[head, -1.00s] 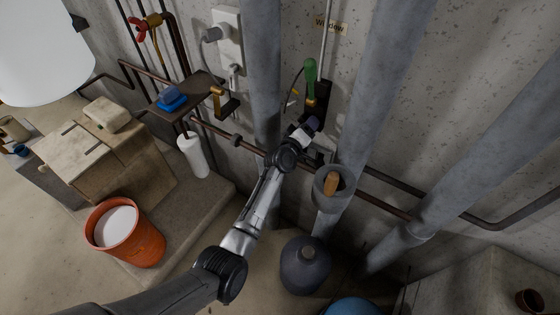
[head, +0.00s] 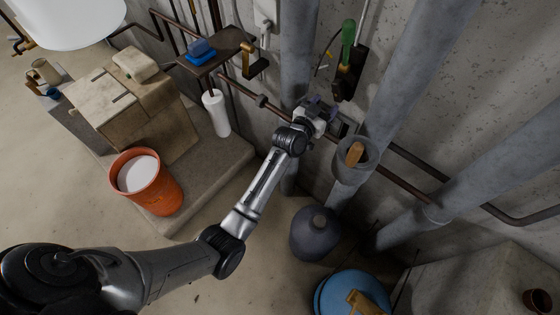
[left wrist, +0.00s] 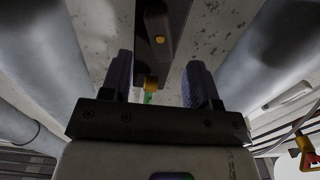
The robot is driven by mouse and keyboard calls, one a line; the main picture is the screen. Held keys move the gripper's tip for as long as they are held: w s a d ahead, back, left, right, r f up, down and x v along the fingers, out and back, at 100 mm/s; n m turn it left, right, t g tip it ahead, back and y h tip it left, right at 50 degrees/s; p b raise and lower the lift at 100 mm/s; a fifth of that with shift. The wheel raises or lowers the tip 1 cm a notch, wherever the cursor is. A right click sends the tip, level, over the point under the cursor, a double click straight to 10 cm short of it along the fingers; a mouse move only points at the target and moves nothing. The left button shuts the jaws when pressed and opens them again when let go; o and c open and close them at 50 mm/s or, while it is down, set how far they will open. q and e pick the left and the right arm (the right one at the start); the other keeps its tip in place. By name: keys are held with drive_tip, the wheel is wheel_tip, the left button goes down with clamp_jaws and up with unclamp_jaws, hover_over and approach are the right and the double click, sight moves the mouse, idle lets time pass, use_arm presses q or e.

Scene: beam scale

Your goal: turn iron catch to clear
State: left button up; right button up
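A dark upright fitting (head: 350,76) is on the wall, with a green-handled piece (head: 348,38) at its upper end. In the left wrist view a dark bar (left wrist: 153,38) with a small yellow knob shows ahead, with a brass piece (left wrist: 151,83) and a bit of green below it. I cannot tell for sure which part is the iron catch. My left gripper (head: 322,105) is below and left of the dark fitting. In the wrist view my left gripper (left wrist: 160,75) has its fingers apart, with clear space between them and nothing visibly gripped. My right gripper is not in view.
Thick grey pipes (head: 408,75) stand close to the right of my gripper. A cup-like holder (head: 353,172) with a wooden handle is below it. A shelf (head: 222,45) with a blue item and a brass-topped bracket (head: 250,62) are to the left. An orange bucket (head: 150,190) stands lower left.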

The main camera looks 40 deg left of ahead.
use_arm(q)
drive_tip(key=s+d+f+g+h, duration=0.15)
drive_tip(key=s+f+g, duration=0.3)
drive_tip(key=s, duration=0.55)
drive_tip(key=s+r+g+y+p, duration=0.1)
drive_tip(key=s+r+g+p, duration=0.2)
drive_tip(key=s, duration=1)
drive_tip(key=shift+s+r+g+y, duration=0.2)
drive_tip(key=shift+r+g+y, duration=0.15)
drive_tip(key=shift+r+g, duration=0.8)
drive_tip(key=shift+r, duration=0.15)
